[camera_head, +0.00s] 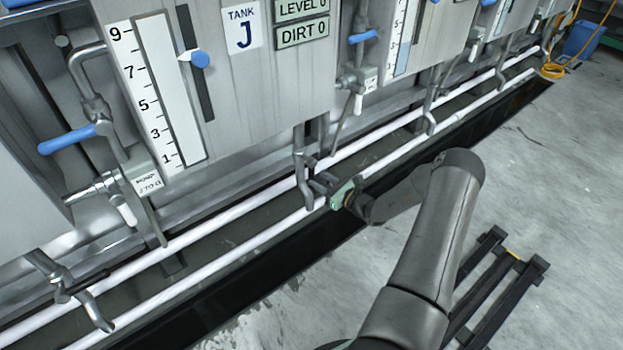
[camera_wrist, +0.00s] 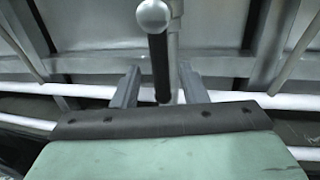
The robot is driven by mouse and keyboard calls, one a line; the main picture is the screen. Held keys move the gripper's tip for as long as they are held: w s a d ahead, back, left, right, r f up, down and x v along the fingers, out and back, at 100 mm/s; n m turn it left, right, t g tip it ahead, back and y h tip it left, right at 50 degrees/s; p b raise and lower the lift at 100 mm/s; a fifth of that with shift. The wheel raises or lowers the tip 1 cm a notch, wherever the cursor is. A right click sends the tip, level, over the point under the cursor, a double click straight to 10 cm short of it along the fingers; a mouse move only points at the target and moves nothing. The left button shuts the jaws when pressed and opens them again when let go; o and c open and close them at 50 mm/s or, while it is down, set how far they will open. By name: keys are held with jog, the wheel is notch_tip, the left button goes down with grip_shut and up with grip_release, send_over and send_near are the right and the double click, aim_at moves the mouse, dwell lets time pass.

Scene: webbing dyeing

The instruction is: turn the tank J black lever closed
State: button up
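The tank J sign (camera_head: 243,28) is on a grey tank front at top centre in the head view. Below it a grey drain pipe with a tap (camera_head: 303,170) comes down above the white pipes. My gripper (camera_head: 322,190) is at this tap, with its green body partly hidden by my arm. In the wrist view a black lever (camera_wrist: 160,68) stands near the middle, below a round silver pipe end (camera_wrist: 153,15). My gripper's two grey fingers (camera_wrist: 159,78) are apart, one on each side of the lever in the picture. I see gaps at both sides. The lever is not clear in the head view.
Long white pipes (camera_head: 225,222) run along the tank fronts above a dark floor trench (camera_head: 260,275). Blue-handled valves (camera_head: 75,138) and other drain taps (camera_head: 75,280) stand to either side. Grey floor at the right is mostly clear, apart from a black rack (camera_head: 500,285).

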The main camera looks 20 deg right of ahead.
aim_at(312, 175)
jog(key=shift+b+x, duration=0.45)
jog(key=shift+x, duration=1.8)
jog(key=shift+c, duration=0.3)
grip_shut()
